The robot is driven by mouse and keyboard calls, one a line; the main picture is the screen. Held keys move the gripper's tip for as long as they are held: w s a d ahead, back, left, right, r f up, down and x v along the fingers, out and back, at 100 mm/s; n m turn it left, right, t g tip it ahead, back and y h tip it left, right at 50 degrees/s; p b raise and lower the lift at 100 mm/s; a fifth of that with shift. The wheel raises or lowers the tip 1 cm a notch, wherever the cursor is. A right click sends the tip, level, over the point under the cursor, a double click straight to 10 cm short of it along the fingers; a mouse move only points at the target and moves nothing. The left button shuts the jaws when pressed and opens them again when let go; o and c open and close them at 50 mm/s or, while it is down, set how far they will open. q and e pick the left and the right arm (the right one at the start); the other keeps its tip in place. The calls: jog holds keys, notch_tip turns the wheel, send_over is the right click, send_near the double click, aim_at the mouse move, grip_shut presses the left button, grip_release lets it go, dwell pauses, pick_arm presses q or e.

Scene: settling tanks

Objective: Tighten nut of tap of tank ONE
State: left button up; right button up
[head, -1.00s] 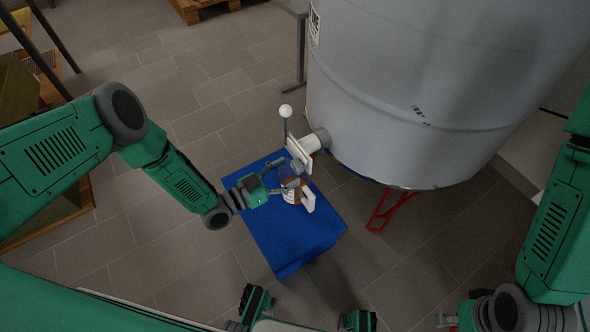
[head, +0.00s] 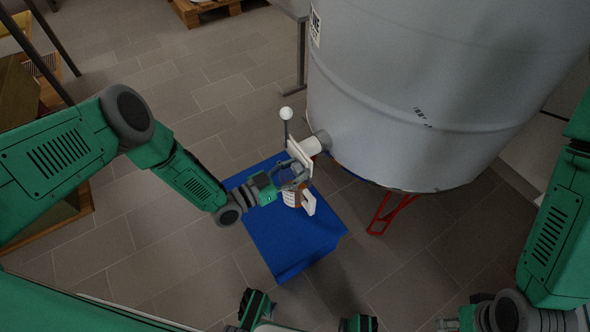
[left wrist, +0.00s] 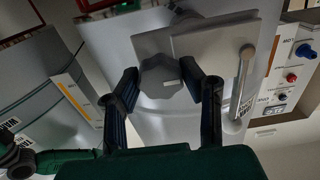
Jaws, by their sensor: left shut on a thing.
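The grey tank (head: 400,100) carries a label (head: 315,26) that seems to end in "NE". Its tap (head: 301,152) sticks out low on its left side, with a pale plate and a lever topped by a white ball (head: 286,113). In the left wrist view the tap's grey lobed nut (left wrist: 161,78) sits in front of the pale plate (left wrist: 215,43). My left gripper (head: 294,172) is at the tap, and its two dark fingers (left wrist: 168,92) flank the nut and are shut on it.
A jug (head: 292,196) with brownish contents and a white handle stands on a blue box (head: 285,240) just below the tap. Red legs (head: 392,211) support the tank. A wooden pallet (head: 205,10) lies at the back.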

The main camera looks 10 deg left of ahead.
pick_arm(q)
jog(key=shift+d+r+m, duration=0.1)
jog(key=shift+m, duration=0.3)
jog(key=m+p, duration=0.1)
jog(key=m, duration=0.2)
jog(key=shift+m, duration=0.4)
jog(key=m, duration=0.4)
jog(key=shift+p, duration=0.4)
jog(key=m+p, duration=0.1)
jog(key=m, duration=0.4)
jog(key=shift+m, duration=2)
jog(key=shift+s+f+m, duration=0.1)
jog(key=shift+f+m, duration=0.1)
jog(key=shift+m, duration=0.1)
jog(key=o, duration=0.9)
jog(key=shift+o, duration=1.2)
jog(key=shift+p, duration=0.3)
